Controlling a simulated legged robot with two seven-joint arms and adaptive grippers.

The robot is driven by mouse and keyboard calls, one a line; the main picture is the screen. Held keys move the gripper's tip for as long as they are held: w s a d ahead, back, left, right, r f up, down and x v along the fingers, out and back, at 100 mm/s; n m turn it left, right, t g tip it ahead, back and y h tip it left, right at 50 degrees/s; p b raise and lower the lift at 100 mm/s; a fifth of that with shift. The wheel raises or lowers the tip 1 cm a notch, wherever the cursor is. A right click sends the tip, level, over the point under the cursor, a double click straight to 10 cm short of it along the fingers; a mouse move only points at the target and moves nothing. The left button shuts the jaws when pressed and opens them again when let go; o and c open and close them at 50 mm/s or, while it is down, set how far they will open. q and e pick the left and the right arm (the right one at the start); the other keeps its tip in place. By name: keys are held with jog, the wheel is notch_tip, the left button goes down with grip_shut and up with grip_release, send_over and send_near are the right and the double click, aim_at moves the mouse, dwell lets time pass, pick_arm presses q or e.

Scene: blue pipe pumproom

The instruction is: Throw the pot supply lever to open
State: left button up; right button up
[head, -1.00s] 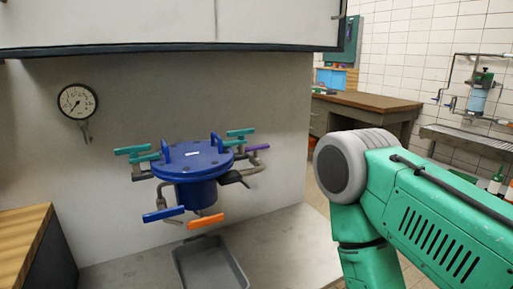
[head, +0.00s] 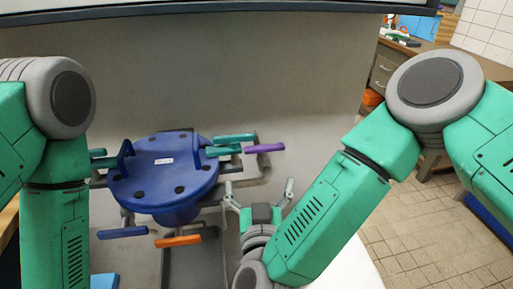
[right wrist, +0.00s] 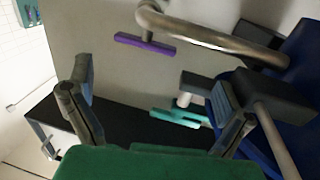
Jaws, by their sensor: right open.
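A blue lidded pot (head: 165,180) stands against the wall in the head view, with coloured levers on pipes around it. At its right are teal levers (head: 235,138) and a purple lever (head: 264,148); a blue lever (head: 122,232) and an orange lever (head: 178,241) are at the front. I cannot tell which is the pot supply lever. My right gripper (head: 260,184) is open and empty, below the purple lever. In the right wrist view, the purple lever (right wrist: 146,45) and teal levers (right wrist: 180,117) lie beyond its spread fingers (right wrist: 158,92). My left arm shows, but its gripper does not.
A thick bent pipe (right wrist: 210,38) crosses close to the fingers in the right wrist view. A grey tray (head: 195,262) lies below the pot. A cabinet edge (head: 220,14) overhangs above. A wooden bench (head: 425,60) and tiled floor are at the right.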

aim_at(265, 154)
jog(key=w+d, duration=0.1)
jog(key=w, duration=0.2)
jog(key=w+d, duration=0.1)
jog(key=w, duration=0.2)
jog(key=w+d, duration=0.1)
jog(key=w, duration=0.2)
jog(key=shift+d, duration=0.2)
jog(key=shift+w+a+f, duration=0.1)
jog(key=shift+w+a, duration=1.05)
jog(key=shift+a, duration=0.3)
jog(key=shift+d, duration=0.25)
jog(key=shift+w+d, duration=0.1)
jog(key=shift+d, duration=0.2)
jog(key=c, duration=0.3)
jog(key=shift+d, duration=0.25)
jog(key=c, duration=0.7)
pick_arm(q)
jog(key=shift+w+d+r, duration=0.1)
jog(key=shift+d+r, duration=0.05)
jog(key=shift+d, duration=0.7)
pick_arm(e)
jog(key=shift+a, duration=0.1)
pick_arm(q)
jog(key=shift+a, duration=0.15)
pick_arm(e)
jog(key=shift+a, duration=0.1)
